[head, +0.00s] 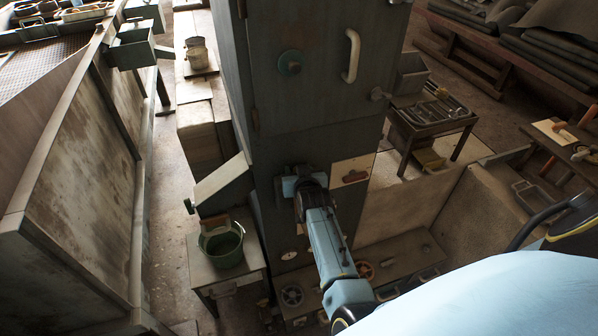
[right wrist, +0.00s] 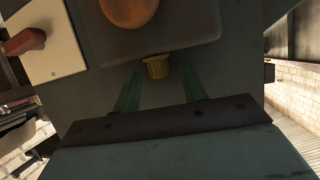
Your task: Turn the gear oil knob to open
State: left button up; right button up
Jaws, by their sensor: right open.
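A small ribbed yellow knob (right wrist: 157,66) sits below a dark panel in the right wrist view, and I take it to be the gear oil knob, though no label is readable. My right gripper (right wrist: 162,80) is open, with its two green fingers on either side of and below the knob. I cannot tell whether they touch it. In the head view my right arm reaches to the front of the tall dark cabinet (head: 320,95), and its gripper (head: 300,183) hides the knob there. My left gripper is not in view.
A round orange part (right wrist: 128,10) sits above the yellow knob. A red handle on a pale plate (right wrist: 70,62) is to its left. A green bucket (head: 222,250) stands on a small table at left.

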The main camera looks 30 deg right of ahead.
jog(key=p+v, duration=0.1)
jog(key=v, duration=1.2)
jog(key=shift+s, duration=0.2)
